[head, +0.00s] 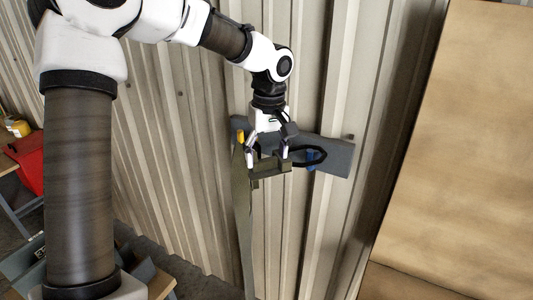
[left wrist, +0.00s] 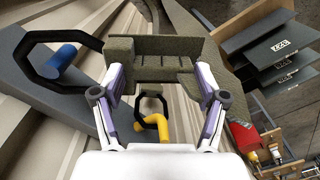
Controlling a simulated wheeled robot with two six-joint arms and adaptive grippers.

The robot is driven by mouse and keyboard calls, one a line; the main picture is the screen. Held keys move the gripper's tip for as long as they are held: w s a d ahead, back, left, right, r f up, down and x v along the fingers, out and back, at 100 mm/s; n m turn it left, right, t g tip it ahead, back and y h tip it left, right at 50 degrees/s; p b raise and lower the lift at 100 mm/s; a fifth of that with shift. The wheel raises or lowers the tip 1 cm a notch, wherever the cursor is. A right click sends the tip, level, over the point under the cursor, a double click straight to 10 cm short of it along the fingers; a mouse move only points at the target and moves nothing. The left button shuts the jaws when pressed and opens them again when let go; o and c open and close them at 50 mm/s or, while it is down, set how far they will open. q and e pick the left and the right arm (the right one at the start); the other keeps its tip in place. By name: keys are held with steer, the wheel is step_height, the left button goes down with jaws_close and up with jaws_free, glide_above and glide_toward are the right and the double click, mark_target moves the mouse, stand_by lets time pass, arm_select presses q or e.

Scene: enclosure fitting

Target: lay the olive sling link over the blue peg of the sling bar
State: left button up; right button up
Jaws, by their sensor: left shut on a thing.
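The sling bar (head: 336,158) is a slate-blue plate across the ribbed wall. Its yellow peg (head: 240,136) is at the left and its blue peg (head: 310,160) at the right. My left gripper (head: 268,160) is shut on the olive block of the sling link (head: 269,169), in front of the bar between the pegs. The link's black loop points right to the blue peg. In the left wrist view the blue peg (left wrist: 61,57) shows inside the loop's outline; I cannot tell whether the loop is around it or in front. The yellow peg (left wrist: 157,128) shows between the fingers there.
A long olive strap (head: 243,215) hangs down below the yellow peg. A large tan panel (head: 455,140) stands at the right. A red item (head: 29,160) and a table lie at the far left. The wall right of the bar is clear.

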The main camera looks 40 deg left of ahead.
arm_select(q)
steer(key=o, duration=1.4)
steer(key=shift+s, duration=0.15)
steer(key=shift+r, duration=0.2)
steer(key=r, duration=1.1)
steer(key=shift+w+d+r, duration=0.1)
steer(key=shift+w+r, duration=0.25)
